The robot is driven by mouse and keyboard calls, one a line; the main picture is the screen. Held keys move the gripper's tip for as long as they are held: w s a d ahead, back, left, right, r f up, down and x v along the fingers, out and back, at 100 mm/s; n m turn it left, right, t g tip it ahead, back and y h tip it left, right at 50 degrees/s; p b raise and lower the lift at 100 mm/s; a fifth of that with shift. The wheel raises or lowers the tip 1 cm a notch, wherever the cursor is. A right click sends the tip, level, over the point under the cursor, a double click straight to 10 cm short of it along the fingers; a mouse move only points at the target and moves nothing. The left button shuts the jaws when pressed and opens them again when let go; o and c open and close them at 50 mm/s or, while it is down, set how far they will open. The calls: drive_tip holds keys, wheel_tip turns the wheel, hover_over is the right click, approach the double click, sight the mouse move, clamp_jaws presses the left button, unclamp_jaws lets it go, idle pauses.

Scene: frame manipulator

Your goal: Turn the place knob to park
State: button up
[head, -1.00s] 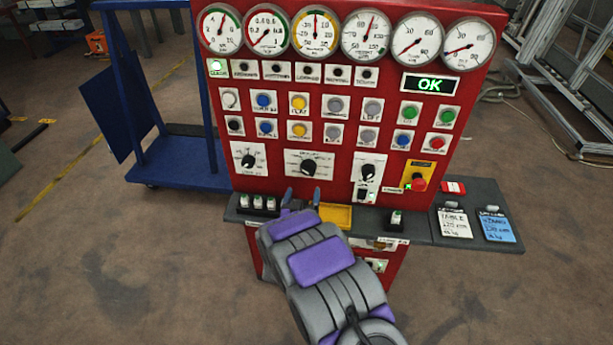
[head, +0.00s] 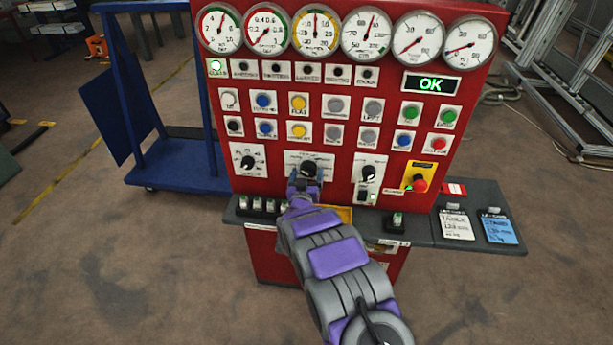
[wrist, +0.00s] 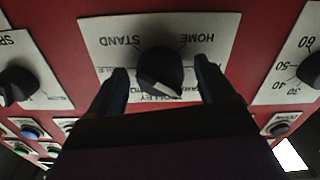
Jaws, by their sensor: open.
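The place knob is a black rotary knob (head: 309,171) on a white label plate, in the middle of the lower row of the red panel (head: 325,70). In the wrist view the knob (wrist: 160,70) shows upside down, with HOME, STAND and TROLLEY readable on its plate (wrist: 105,28); the rest of the lettering is partly hidden. My gripper (head: 306,180) is just in front of the knob. In the wrist view its two dark fingers (wrist: 162,78) stand open, one on each side of the knob. I cannot tell whether they touch it.
Other knobs sit left (head: 248,162) and right (head: 369,171) of it. A red emergency button (head: 419,184) is further right. A grey shelf (head: 425,230) with switches and a yellow tray (head: 343,214) juts out below. A blue cart (head: 180,165) stands at left.

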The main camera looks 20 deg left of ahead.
drive_tip(key=c, duration=1)
drive_tip(key=shift+r+m+p, duration=0.1)
drive_tip(key=shift+m+p, duration=0.35)
drive_tip(key=shift+m, duration=0.35)
drive_tip(key=shift+c, duration=0.2)
drive_tip(key=o, duration=1)
drive_tip(key=shift+o, duration=0.2)
drive_tip(key=p+v, duration=0.2)
drive_tip(key=v, duration=1.5)
drive_tip(key=shift+s, duration=0.15)
